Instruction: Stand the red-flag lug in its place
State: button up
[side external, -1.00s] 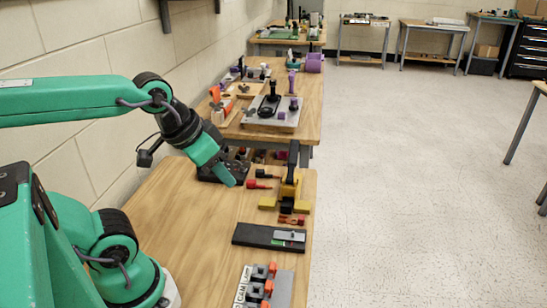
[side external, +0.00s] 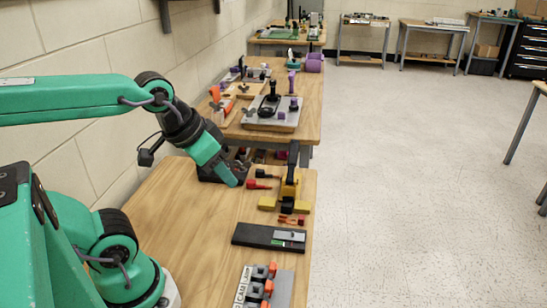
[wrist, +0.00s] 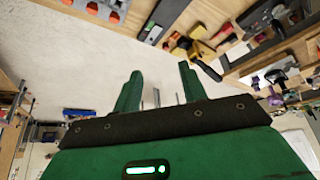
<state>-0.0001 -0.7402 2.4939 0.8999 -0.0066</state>
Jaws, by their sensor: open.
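A red piece (side external: 258,184) lies on the near wooden table, beside a yellow fixture (side external: 290,187) with a tall black upright. I take it for the red-flag lug, but it is too small to be sure. A black piece (side external: 266,173) lies just behind it. My gripper (side external: 232,182) is just left of the red piece in the side view, apart from it. In the wrist view my gripper (wrist: 158,84) shows two green fingers spread apart with nothing between them. Which spot is the lug's place I cannot tell.
Yellow blocks (side external: 268,203) and small red-orange parts (side external: 292,220) are near the fixture. A black tray (side external: 250,235) and a grey rack (side external: 284,288) with orange-topped parts lie nearer. The table's left middle is clear.

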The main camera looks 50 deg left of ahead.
jog(key=w, duration=0.1)
jog(key=n+g, duration=0.5)
jog(key=n, duration=0.3)
send_over(301, 217)
notch_tip(301, 217, down, 15)
jog(key=shift+w+f, duration=0.1)
jog(key=shift+f, duration=0.05)
jog(key=shift+w+f+g, duration=0.25)
jog(key=shift+f+g, duration=0.05)
jog(key=shift+f, duration=0.2)
jog(key=shift+s+f, duration=0.15)
jog(key=shift+f, duration=1.8)
jog(key=shift+s+f, duration=0.1)
jog(key=shift+f, duration=1.85)
grip_shut()
